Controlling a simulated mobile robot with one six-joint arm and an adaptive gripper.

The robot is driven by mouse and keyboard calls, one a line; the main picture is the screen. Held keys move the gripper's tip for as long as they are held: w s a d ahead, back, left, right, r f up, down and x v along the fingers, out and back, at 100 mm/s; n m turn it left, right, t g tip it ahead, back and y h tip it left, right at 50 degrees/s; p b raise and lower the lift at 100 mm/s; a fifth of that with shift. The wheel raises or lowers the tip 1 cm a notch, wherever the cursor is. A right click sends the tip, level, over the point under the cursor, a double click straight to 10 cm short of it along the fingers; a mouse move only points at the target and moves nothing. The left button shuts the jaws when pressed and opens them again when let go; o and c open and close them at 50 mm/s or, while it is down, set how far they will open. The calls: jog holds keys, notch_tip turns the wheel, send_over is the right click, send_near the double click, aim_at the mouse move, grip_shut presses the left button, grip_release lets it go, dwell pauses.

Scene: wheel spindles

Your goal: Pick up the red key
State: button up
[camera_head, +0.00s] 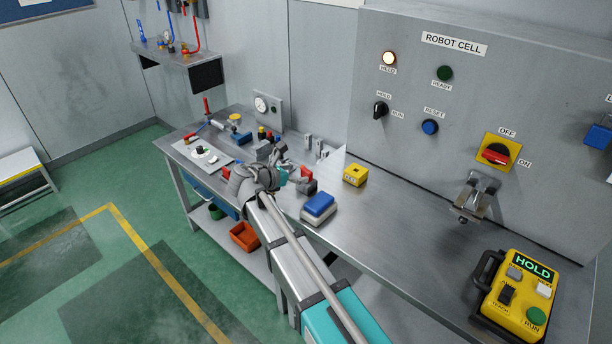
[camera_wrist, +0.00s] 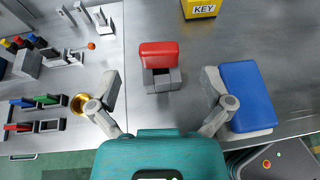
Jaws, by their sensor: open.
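A red block-shaped piece (camera_wrist: 158,54), which looks like the red key, sits upright on a grey base (camera_wrist: 162,82) on the metal bench in the wrist view. Its red top also shows in the head view (camera_head: 305,174), just right of my gripper. My gripper (camera_wrist: 160,88) is open, its two fingers spread to the left and right of the grey base with clear gaps. Nothing is held. How high the fingers are above the bench is hard to tell. A yellow box marked KEY (camera_wrist: 203,9) stands beyond the red piece; the head view shows it too (camera_head: 354,175).
A blue-topped block (camera_wrist: 246,95) lies close beside the right finger. A brass round knob (camera_wrist: 80,103) and small coloured fixtures (camera_wrist: 47,101) are left of the left finger. The upright ROBOT CELL panel (camera_head: 455,42) rises behind the bench. Bare bench lies right of the yellow box.

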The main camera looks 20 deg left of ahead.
aim_at(304, 173)
jog(key=shift+f+b+x, duration=0.25)
jog(key=shift+b+x, duration=0.75)
jog(key=shift+x, duration=1.05)
jog(key=shift+w+d+f, duration=0.1)
jog(key=shift+w+f, duration=0.05)
jog(key=shift+w, duration=0.3)
jog(key=c, duration=1.2)
jog(key=shift+r, duration=0.25)
